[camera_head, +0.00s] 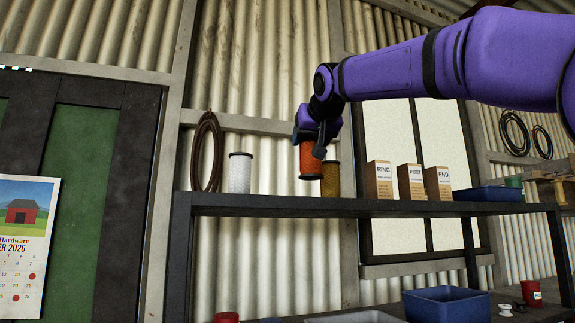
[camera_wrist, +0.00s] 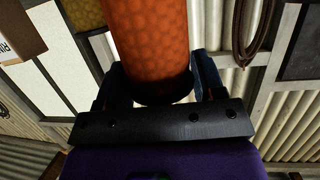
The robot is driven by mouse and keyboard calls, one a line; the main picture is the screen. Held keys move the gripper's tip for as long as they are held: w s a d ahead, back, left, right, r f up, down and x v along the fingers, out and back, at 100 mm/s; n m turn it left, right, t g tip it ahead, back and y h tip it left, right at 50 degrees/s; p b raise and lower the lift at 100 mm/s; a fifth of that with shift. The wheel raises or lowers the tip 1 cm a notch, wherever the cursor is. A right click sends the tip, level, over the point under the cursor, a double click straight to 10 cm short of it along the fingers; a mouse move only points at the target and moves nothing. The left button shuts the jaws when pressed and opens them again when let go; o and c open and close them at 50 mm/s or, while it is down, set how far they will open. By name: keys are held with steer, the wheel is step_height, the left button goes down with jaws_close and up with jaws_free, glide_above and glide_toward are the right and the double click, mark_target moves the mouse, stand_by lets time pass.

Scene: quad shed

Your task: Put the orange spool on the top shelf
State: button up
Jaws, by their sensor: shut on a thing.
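The orange spool (camera_head: 309,159) is held by my gripper (camera_head: 318,142) at the height of the top shelf (camera_head: 350,207), between a white spool and a yellow-brown spool. In the wrist view the orange spool (camera_wrist: 148,40) stands between the two fingers of my gripper (camera_wrist: 152,82), which are shut on it. The spool looks upright or nearly so. Its lower end appears above the shelf's front edge in the head view; I cannot tell whether it touches the shelf.
A white spool (camera_head: 240,173) stands left of the orange one. A yellow-brown spool (camera_head: 331,179) is close on its right, partly overlapped. Boxes (camera_head: 379,180) and a blue bin (camera_head: 488,194) stand farther right. Another blue bin (camera_head: 446,304) is lower down.

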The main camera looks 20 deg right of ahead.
steer(key=w+a+f, duration=0.3)
steer(key=w+f, duration=0.1)
steer(key=w, duration=0.2)
steer(key=shift+w+a+f, duration=0.15)
steer(key=shift+w+a, duration=0.15)
steer(key=shift+w, duration=0.1)
steer(key=o, duration=1)
steer(key=shift+f, duration=0.1)
steer(key=shift+o, duration=0.2)
steer(key=v, duration=1.2)
